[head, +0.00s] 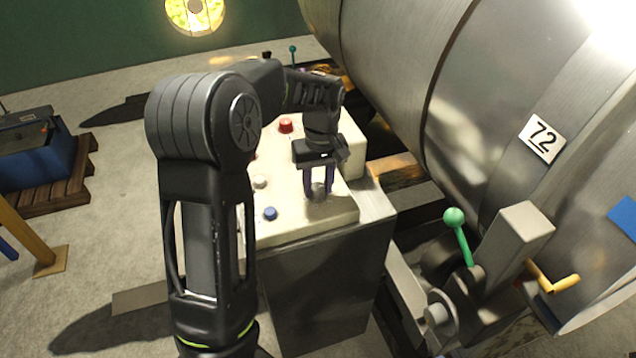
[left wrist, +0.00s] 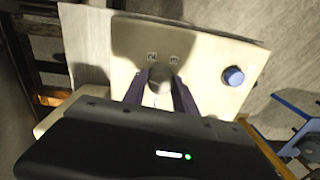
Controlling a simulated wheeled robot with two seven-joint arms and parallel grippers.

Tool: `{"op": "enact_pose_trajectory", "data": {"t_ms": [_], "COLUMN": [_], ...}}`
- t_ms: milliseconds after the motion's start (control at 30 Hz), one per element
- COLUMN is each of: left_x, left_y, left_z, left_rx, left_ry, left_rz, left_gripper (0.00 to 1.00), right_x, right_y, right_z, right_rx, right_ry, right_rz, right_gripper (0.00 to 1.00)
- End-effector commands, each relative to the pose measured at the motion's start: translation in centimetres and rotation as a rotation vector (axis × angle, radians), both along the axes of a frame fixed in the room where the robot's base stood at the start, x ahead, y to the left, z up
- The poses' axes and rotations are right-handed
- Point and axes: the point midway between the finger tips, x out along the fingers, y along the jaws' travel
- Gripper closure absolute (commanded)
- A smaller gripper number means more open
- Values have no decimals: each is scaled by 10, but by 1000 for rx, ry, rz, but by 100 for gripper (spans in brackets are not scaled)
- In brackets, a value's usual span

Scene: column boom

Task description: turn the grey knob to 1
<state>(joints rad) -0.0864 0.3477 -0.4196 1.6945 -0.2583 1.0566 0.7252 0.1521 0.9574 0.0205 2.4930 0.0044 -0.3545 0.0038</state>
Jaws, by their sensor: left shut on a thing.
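The grey knob (head: 318,191) sits on the cream top of the control panel (head: 300,220), near its front right. My left gripper (head: 318,188) reaches down from above and is shut on the knob, one finger on each side. In the left wrist view the knob (left wrist: 160,82) shows between the two dark fingers of my left gripper (left wrist: 160,92). Small number marks (left wrist: 162,57) are printed on the panel beyond the knob, too small to read surely. Where the knob points cannot be told. My right gripper is not in view.
A blue button (head: 270,213), a pale button (head: 260,181) and a red button (head: 286,125) stand on the same panel. A large metal drum (head: 400,60) rises at the right. A green-knobbed lever (head: 455,220) and a yellow handle (head: 560,283) stand below it.

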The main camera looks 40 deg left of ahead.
Motion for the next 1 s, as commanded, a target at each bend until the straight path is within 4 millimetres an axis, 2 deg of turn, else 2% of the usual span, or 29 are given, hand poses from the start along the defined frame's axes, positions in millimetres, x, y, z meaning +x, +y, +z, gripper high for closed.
{"op": "enact_pose_trajectory", "data": {"t_ms": [400, 933, 967, 1000], "left_x": [1, 1, 1, 1], "left_y": [1, 1, 1, 1], "left_z": [1, 1, 1, 1], "left_rx": [2, 2, 2, 2], "left_ry": [-4, -4, -4, -4], "left_rz": [233, 266, 266, 265], "left_gripper": [100, 100, 64, 61], "right_x": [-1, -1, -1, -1], "right_y": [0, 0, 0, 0], "right_z": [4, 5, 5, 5], "right_rx": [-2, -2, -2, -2], "right_ry": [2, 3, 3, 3], "right_rz": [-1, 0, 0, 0], "right_gripper": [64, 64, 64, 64]}}
